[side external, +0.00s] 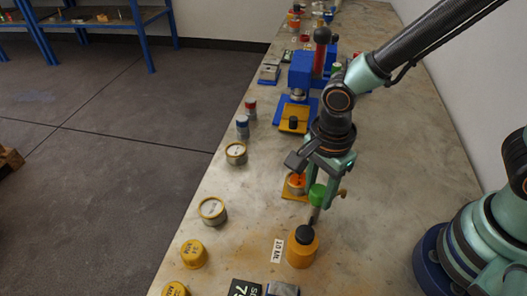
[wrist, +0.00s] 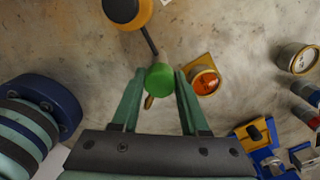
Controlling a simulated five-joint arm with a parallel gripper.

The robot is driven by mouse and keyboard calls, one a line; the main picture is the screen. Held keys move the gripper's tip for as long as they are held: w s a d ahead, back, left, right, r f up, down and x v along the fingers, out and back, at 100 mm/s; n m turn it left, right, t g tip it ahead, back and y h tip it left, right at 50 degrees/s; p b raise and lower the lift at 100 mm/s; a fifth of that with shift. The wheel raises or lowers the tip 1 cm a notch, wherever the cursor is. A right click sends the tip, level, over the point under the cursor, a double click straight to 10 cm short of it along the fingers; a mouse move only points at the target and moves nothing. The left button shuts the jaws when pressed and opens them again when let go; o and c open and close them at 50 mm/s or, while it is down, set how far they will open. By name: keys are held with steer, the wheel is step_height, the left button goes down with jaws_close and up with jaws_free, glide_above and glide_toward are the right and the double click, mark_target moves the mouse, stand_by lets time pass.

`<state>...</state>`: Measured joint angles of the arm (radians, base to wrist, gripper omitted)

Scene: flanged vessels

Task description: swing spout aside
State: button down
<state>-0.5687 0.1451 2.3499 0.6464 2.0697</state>
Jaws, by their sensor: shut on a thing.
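The spout is a thin dark rod (wrist: 149,42) that runs from the black cap (wrist: 120,8) of a yellow vessel (side external: 302,252) to a green knob (wrist: 159,77). The green knob also shows in the side external view (side external: 317,195). My gripper (side external: 322,180) points down and is shut on the green knob, with one finger on each side of it in the wrist view. A small brass tip (wrist: 149,102) shows beside the knob. An orange-topped cup (wrist: 205,81) on a yellow plate (side external: 290,196) stands close beside my gripper, apart from the knob in the wrist view.
A blue press-like fixture (side external: 300,75) stands farther along the bench. Round tins (side external: 212,211) and yellow weights (side external: 194,254) line the left side. A label (side external: 277,250) lies beside the yellow vessel. The bench right of the vessel is clear up to my base.

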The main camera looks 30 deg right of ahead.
steer(key=shift+r+m, duration=0.1)
steer(key=shift+m, duration=0.4)
steer(key=shift+c, duration=2.1)
jaws_free()
step_height(320, 180, up, 12)
steer(key=shift+d, duration=0.1)
steer(key=w+d+r+n+t, duration=0.1)
steer(key=d+r+n+t, duration=0.1)
steer(key=d+n, duration=0.6)
steer(key=w+d+r+n+t, duration=0.2)
steer(key=d+r+n+t, duration=0.1)
steer(key=d+n, duration=0.5)
steer(key=shift+r+n+t, duration=0.2)
steer(key=shift+n+t, duration=0.1)
steer(key=shift+n, duration=0.8)
